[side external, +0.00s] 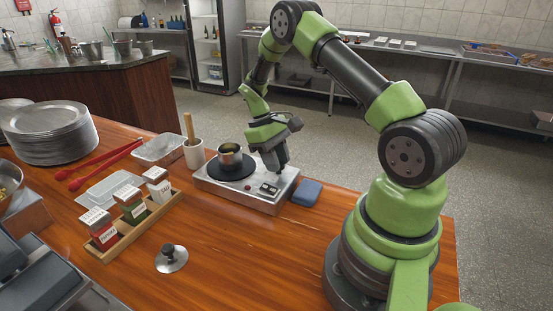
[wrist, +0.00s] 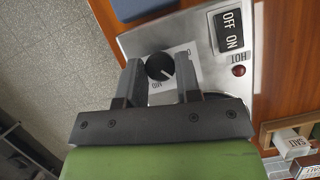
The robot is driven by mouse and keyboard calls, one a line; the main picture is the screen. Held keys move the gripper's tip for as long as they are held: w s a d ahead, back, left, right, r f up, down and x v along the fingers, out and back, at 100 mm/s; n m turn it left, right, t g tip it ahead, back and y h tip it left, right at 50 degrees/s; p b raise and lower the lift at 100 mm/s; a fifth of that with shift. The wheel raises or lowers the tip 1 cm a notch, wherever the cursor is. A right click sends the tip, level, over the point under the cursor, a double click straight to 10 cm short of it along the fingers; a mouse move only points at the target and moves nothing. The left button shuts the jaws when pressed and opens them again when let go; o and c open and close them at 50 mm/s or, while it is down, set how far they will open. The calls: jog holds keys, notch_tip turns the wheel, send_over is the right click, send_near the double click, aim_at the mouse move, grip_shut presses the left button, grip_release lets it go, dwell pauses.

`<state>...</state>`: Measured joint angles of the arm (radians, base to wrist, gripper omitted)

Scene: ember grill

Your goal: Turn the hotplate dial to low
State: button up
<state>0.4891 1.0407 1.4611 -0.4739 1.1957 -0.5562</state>
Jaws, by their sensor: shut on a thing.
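The hotplate (side external: 238,197) is a silver box on the wooden counter, with a black round plate on top at its left. Its black dial (wrist: 160,67) shows in the wrist view between the two fingers of my gripper (wrist: 158,82). The dial's white pointer line aims toward the lower right of that view. Part of the lettering around it is covered by the fingers. My gripper (side external: 279,168) is shut on the dial and points down at the right part of the hotplate in the side view, where it hides the dial.
A pot (side external: 230,154) stands on the plate. The OFF/ON switch (wrist: 230,30) and red HOT light (wrist: 239,71) are close to the dial. A blue cloth (side external: 307,193) lies right of the hotplate. A white utensil crock (side external: 194,153) and spice rack (side external: 150,220) stand left.

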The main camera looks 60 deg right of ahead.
jog(key=shift+m+y, duration=0.3)
jog(key=shift+m, duration=0.3)
jog(key=o, duration=0.9)
jog(key=v, duration=1)
jog(key=shift+r, duration=0.1)
